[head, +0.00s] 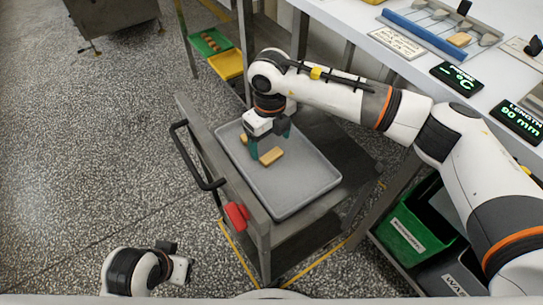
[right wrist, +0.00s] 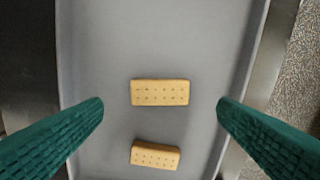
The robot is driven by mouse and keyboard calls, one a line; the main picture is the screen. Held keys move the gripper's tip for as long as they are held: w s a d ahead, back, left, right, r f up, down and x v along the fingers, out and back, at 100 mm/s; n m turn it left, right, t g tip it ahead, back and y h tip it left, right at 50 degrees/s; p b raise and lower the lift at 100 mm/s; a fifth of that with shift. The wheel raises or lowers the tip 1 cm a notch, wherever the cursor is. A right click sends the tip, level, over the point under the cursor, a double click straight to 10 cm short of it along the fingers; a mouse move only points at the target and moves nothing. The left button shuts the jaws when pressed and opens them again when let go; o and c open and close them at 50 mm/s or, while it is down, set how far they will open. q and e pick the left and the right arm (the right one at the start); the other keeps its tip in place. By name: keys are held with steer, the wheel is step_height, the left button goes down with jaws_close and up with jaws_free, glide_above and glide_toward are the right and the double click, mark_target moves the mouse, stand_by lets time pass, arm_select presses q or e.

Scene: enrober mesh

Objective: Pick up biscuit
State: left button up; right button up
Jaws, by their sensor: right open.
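Two tan rectangular biscuits lie on a grey tray (head: 300,196) on a metal cart. One biscuit (head: 271,157) is near the middle of the tray and the other (head: 244,138) is close to its left edge, partly hidden by my gripper. My right gripper (head: 270,144) points down over the tray, open, with green fingers. In the right wrist view one biscuit (right wrist: 160,93) lies across the gap between the spread fingers (right wrist: 160,110), touching neither. The second biscuit (right wrist: 155,155) lies below it in the picture. My left gripper (head: 181,270) is at the bottom left, its fingers not clear.
The cart has a black handle (head: 190,160) and a red part (head: 236,216) at its near side. A white table (head: 400,65) with displays and a blue-edged rack stands at the right. Green and yellow trays (head: 229,65) are behind. The front of the tray is clear.

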mark_target(270, 154)
step_height(270, 154, down, 4)
steer(key=shift+f+b, duration=0.15)
steer(key=shift+b, duration=0.15)
steer(key=shift+c, duration=0.3)
steer(key=c, duration=0.8)
